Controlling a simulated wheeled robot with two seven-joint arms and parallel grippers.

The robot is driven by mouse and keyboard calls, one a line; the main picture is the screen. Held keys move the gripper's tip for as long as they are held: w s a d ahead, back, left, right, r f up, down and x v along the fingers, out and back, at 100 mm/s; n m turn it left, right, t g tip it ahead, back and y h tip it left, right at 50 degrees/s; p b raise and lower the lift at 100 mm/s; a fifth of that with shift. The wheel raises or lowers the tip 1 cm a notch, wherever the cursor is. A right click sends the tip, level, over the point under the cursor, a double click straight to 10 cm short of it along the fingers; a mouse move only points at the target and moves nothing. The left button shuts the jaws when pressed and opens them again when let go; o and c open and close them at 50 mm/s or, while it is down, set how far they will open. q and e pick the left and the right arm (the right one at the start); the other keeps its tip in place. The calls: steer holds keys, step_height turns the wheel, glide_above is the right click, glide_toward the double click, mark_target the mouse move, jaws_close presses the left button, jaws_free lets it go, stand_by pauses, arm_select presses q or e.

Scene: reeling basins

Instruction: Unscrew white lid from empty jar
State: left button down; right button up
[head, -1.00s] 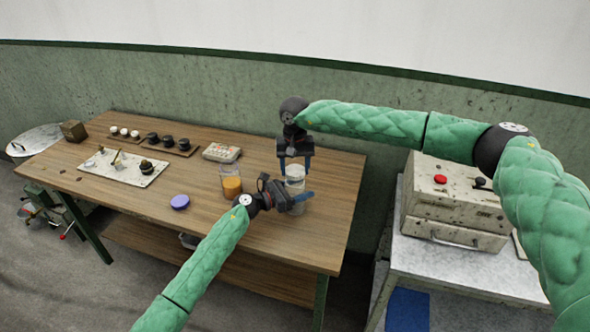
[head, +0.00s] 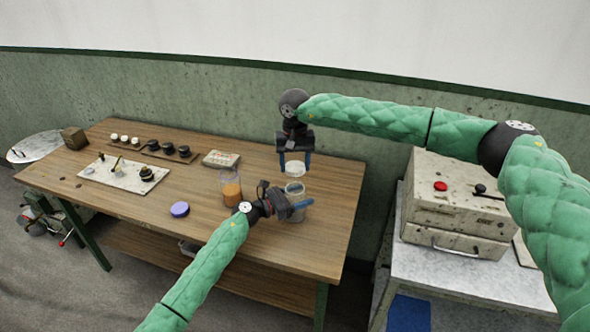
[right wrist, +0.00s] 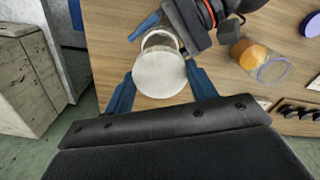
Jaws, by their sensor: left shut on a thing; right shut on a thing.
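The white lid (head: 295,168) is between the fingers of my right gripper (head: 295,163), which is shut on it. The lid appears raised a little above the open rim of the empty clear jar (head: 296,190). My left gripper (head: 294,208) is shut on the jar's body from the left and front, and the jar stands upright. In the right wrist view the lid (right wrist: 160,74) fills the space between the blue fingers and partly hides the jar (right wrist: 158,40).
A jar with orange contents (head: 231,190) stands just left of the empty jar. A purple lid (head: 180,209) lies on the wooden table (head: 150,222). Farther left are a white board (head: 105,177), small lids on a strip and a keypad-like box (head: 221,159). A grey machine (head: 455,205) stands at right.

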arm_select(q)
steer(key=shift+c, duration=1.3)
jaws_free()
